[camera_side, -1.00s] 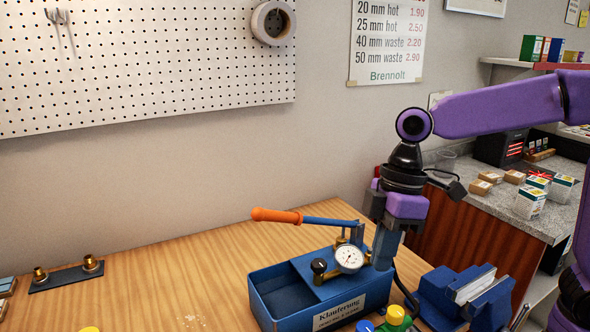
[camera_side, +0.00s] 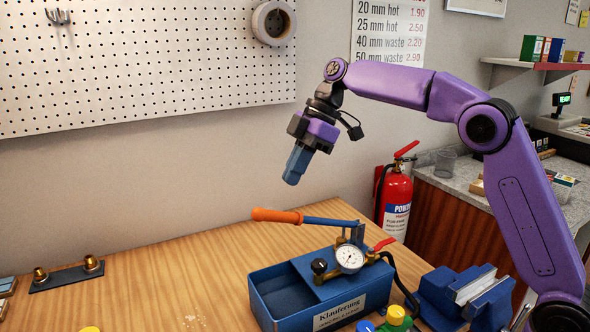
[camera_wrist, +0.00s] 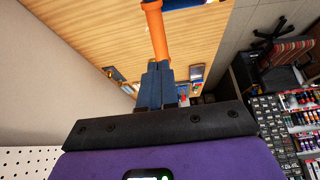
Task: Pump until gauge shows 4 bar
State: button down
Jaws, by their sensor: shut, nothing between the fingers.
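The blue test pump (camera_side: 310,288) stands on the wooden bench, with a white label on its front. Its lever (camera_side: 328,222) lies low and nearly level, with an orange grip (camera_side: 277,216) at the left end. The round white gauge (camera_side: 349,259) is on the pump's right part; its reading is too small to tell. A red valve handle (camera_side: 384,244) is right of the gauge. My gripper (camera_side: 291,181) is shut and empty, tilted downward, above the orange grip and apart from it. In the wrist view, the orange grip (camera_wrist: 157,38) shows beyond my shut fingers (camera_wrist: 155,85).
A blue vise (camera_side: 463,297) stands right of the pump, with a dark hose between. Yellow and blue caps (camera_side: 394,315) sit in front. A fitting plate (camera_side: 67,274) lies at left. A fire extinguisher (camera_side: 396,200) stands behind. The bench's left middle is mostly clear.

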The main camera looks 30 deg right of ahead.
jog(key=shift+x, duration=2.25)
dwell(0.4)
notch_tip(320, 180, down, 11)
jog(key=a, duration=0.2)
jog(key=r, duration=0.3)
jog(key=d+r, duration=0.1)
jog(key=r, duration=0.3)
jog(key=d+r, duration=0.1)
jog(key=r, duration=0.3)
dwell(0.3)
notch_tip(320, 180, down, 11)
jog(key=a, duration=0.2)
jog(key=r, duration=0.3)
jog(key=d+r, duration=0.1)
jog(key=r, duration=0.3)
jog(key=d+r, duration=0.1)
jog(key=r, duration=0.3)
jog(key=shift+r, duration=0.1)
dwell(0.5)
